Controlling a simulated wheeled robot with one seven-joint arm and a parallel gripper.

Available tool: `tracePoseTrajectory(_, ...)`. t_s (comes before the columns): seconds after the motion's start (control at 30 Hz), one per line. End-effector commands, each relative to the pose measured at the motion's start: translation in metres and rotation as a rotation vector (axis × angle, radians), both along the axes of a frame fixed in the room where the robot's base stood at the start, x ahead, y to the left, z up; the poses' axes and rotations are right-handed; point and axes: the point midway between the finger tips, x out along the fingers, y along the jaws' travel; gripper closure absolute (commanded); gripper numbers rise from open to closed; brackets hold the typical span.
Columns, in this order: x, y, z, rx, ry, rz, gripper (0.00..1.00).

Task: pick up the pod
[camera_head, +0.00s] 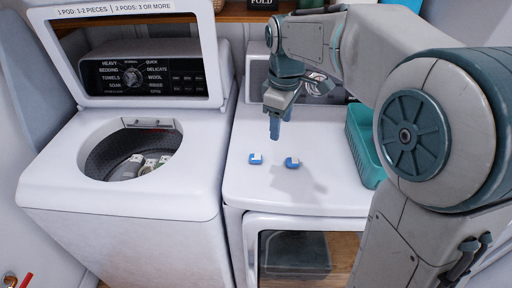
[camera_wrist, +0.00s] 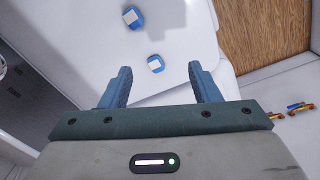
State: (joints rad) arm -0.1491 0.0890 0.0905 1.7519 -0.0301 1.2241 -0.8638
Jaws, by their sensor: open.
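Two small blue-and-white pods lie apart on the white dryer top in the head view, a left pod (camera_head: 255,159) and a right pod (camera_head: 292,162). The wrist view also shows two pods, a nearer one (camera_wrist: 156,64) and a farther one (camera_wrist: 133,16). My gripper (camera_head: 275,135) is above the dryer top, behind the pods in the head view, pointing down. In the wrist view my gripper (camera_wrist: 160,72) is open and empty, its blue fingers spread wide. The nearer pod appears between and just beyond the fingertips, not touching them.
The washer (camera_head: 120,215) stands left with its lid (camera_head: 130,10) up; several items (camera_head: 147,166) lie in its drum. The lid label reads "1 pod: 1-2 pieces | 2 pods: 3 or more". A teal basket (camera_head: 362,150) sits right on the dryer (camera_head: 240,190). A shelf (camera_head: 245,14) runs behind.

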Motion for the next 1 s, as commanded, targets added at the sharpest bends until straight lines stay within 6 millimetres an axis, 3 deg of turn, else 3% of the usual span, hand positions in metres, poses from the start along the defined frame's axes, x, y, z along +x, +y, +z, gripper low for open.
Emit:
tracePoseTrajectory(0.1,0.032,0.025,-0.018,-0.010,0.039,0.184,0.44)
tracePoseTrajectory(0.3,0.057,0.048,-0.030,-0.014,0.074,0.368,0.44)
tracePoseTrajectory(0.47,0.062,0.053,-0.043,-0.015,0.082,0.410,0.44)
tracePoseTrajectory(0.8,0.062,0.053,-0.105,-0.015,0.083,0.409,0.44)
tracePoseTrajectory(1.0,0.062,0.053,-0.119,-0.015,0.080,0.409,0.44)
